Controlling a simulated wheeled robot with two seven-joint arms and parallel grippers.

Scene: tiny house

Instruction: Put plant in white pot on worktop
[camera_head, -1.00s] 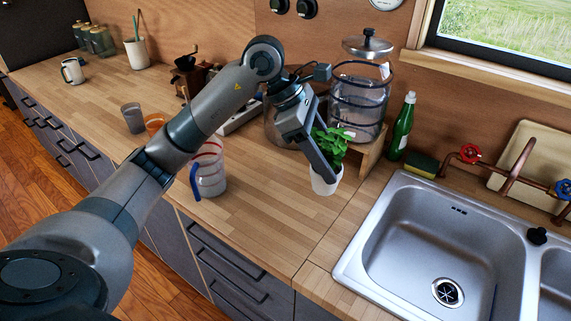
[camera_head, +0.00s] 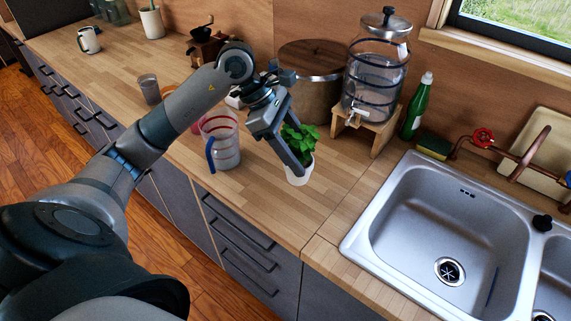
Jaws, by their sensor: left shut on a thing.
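The plant in the white pot (camera_head: 299,174) shows at the middle of the head view, with green leaves above a small white pot. My left gripper (camera_head: 298,168) comes down from the upper left and is shut on it; a finger hides part of the pot and leaves. The pot is upright over the wooden worktop (camera_head: 262,208), near its front half. I cannot tell whether its base touches the wood. My right gripper is not in view.
A measuring jug (camera_head: 222,140) stands just left of the plant. Behind are a large pot (camera_head: 312,85) and a glass dispenser (camera_head: 376,75) on a wooden stand. A green bottle (camera_head: 416,108) and the sink (camera_head: 400,215) are to the right. Worktop in front is clear.

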